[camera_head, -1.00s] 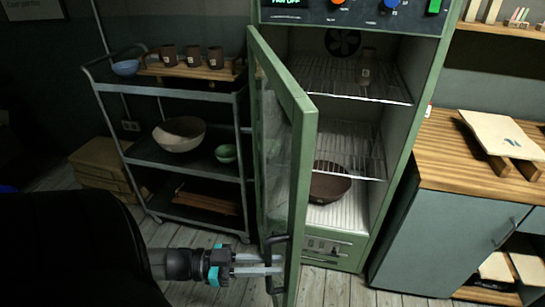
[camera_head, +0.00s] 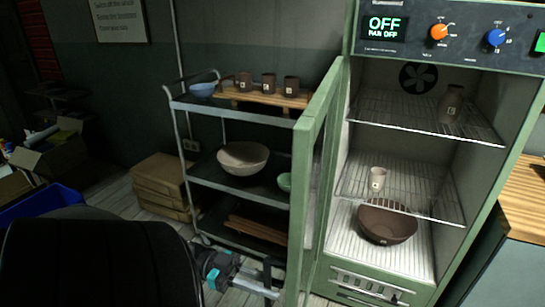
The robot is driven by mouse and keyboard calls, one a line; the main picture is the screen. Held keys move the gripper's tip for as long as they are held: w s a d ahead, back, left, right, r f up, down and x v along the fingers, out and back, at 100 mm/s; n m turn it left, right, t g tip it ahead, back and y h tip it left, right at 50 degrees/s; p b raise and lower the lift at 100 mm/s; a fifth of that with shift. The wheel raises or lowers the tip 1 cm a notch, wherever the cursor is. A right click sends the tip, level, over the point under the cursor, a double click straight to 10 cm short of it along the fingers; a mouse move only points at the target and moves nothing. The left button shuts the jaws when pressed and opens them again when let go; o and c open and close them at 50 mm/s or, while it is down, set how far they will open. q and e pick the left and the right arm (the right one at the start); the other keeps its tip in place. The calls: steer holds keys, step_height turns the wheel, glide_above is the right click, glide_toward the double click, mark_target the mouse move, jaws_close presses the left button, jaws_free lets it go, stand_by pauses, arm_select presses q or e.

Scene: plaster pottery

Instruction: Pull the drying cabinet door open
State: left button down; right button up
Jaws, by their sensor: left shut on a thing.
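The green drying cabinet (camera_head: 500,105) stands at the right with its door (camera_head: 303,190) swung well open toward me, seen almost edge-on. Its interior shows wire shelves and a dark fan. A dark brown bowl (camera_head: 386,222) sits on the cabinet floor, a small pale cup (camera_head: 377,179) is above it, and a brown cup (camera_head: 450,106) is on the upper shelf. My left gripper (camera_head: 262,287) is at the outer side of the door, low in the picture, shut on the dark door handle (camera_head: 268,268). My right gripper is out of view.
A grey trolley (camera_head: 215,185) with bowls and a board of brown cups stands close behind the door. Cardboard boxes (camera_head: 160,185) and a blue crate (camera_head: 40,205) are at the left. A wooden-topped counter (camera_head: 525,200) is right of the cabinet.

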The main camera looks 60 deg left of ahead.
arm_select(q)
steer(key=c, duration=0.8)
jaws_free()
steer(key=b+v, duration=0.5)
steer(key=v, duration=1)
steer(key=shift+s+a, duration=0.1)
